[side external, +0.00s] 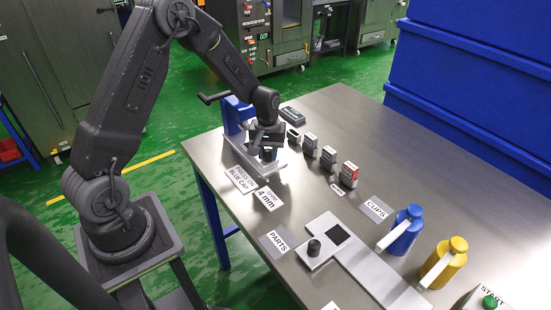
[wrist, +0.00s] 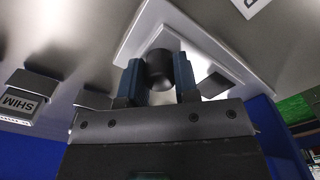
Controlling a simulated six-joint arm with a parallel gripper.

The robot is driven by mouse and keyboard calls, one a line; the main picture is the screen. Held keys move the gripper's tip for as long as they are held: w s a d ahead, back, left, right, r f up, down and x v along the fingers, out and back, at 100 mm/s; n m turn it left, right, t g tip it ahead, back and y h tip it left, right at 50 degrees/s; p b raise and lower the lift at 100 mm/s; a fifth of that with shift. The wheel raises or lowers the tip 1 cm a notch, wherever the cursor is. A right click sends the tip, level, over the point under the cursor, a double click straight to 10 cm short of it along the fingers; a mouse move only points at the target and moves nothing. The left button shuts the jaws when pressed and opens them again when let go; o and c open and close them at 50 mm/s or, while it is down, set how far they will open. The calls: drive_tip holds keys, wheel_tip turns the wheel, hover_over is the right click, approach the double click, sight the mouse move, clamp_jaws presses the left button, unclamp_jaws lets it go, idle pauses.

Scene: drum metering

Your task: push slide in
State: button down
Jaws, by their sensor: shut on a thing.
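My gripper (side external: 268,152) is low over the grey base plate (side external: 237,149) of a fixture with a blue upright (side external: 237,115). In the wrist view its two blue fingers (wrist: 158,78) are shut on a dark round part (wrist: 159,66), one finger on each side. A pale plate (wrist: 212,47) lies beyond the part; I cannot tell whether the part touches it. A light slide-like plate (side external: 376,277) lies at the table's front, with a black knob (side external: 314,248) and a dark square (side external: 337,234). I cannot tell for certain which piece is the slide.
Several small boxes (side external: 328,159) stand right of my gripper; one labelled SHIM (wrist: 22,103) shows in the wrist view. Blue (side external: 402,232) and yellow (side external: 444,262) bottles and a green START button (side external: 490,301) are at front right. The table's right-back area (side external: 420,140) is clear.

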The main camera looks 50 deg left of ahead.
drive_tip(key=c, duration=0.9)
unclamp_jaws()
drive_tip(key=shift+o, duration=0.2)
wheel_tip(320, 180, up, 14)
drive_tip(key=shift+f, duration=0.1)
